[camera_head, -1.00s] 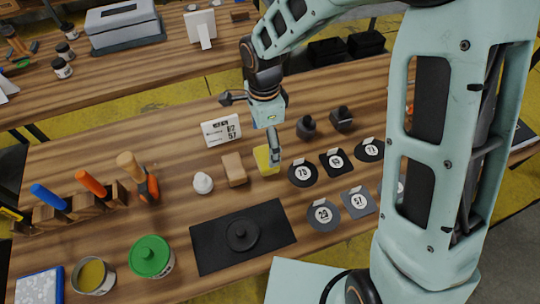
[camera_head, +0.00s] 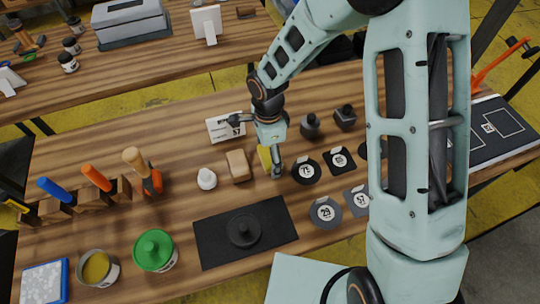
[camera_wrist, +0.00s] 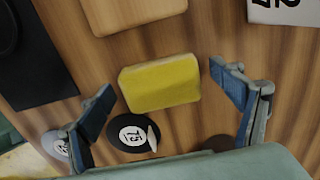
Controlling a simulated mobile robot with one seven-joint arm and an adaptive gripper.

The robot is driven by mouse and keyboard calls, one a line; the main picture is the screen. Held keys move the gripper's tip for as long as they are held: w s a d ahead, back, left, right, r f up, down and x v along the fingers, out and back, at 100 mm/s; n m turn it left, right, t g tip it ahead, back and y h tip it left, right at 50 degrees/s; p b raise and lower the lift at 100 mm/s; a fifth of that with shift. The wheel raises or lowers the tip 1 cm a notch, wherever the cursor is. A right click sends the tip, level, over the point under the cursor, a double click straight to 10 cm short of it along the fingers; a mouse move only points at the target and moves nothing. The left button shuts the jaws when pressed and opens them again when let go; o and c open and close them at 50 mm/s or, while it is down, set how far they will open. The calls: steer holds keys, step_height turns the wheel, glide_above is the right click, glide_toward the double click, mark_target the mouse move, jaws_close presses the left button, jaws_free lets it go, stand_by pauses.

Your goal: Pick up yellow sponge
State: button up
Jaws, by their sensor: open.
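The yellow sponge (camera_head: 264,158) lies on the wooden workbench, and my gripper (camera_head: 276,168) is right at it, partly hiding it in the head view. In the wrist view the whole sponge (camera_wrist: 160,82) shows as a yellow block. My gripper (camera_wrist: 168,105) is open there, with one blue-padded finger to the lower left of the sponge and the other to its right. Wood shows between the sponge and each finger, and nothing is held.
A tan block (camera_head: 238,166) and a white knob-like piece (camera_head: 206,179) stand left of the sponge. Round and square dark labelled patches (camera_head: 308,170) lie close on its right. A black mat (camera_head: 215,242) lies in front. A numbered white card (camera_head: 222,128) stands behind.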

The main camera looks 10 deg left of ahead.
mark_target(268, 154)
steer(key=shift+c, duration=0.6)
steer(key=c, duration=1)
steer(key=shift+r, duration=0.45)
step_height(268, 154, up, 2)
steer(key=shift+r, duration=0.1)
steer(key=s+d+r, duration=0.1)
steer(key=s+r, duration=0.2)
steer(key=s, duration=0.1)
steer(key=s+d+r+b, duration=0.1)
steer(key=s+r, duration=0.2)
steer(key=s, duration=0.2)
steer(key=s+d+r, duration=0.1)
steer(key=s+r, duration=0.3)
steer(key=shift+s+d, duration=0.15)
steer(key=shift+s, duration=0.15)
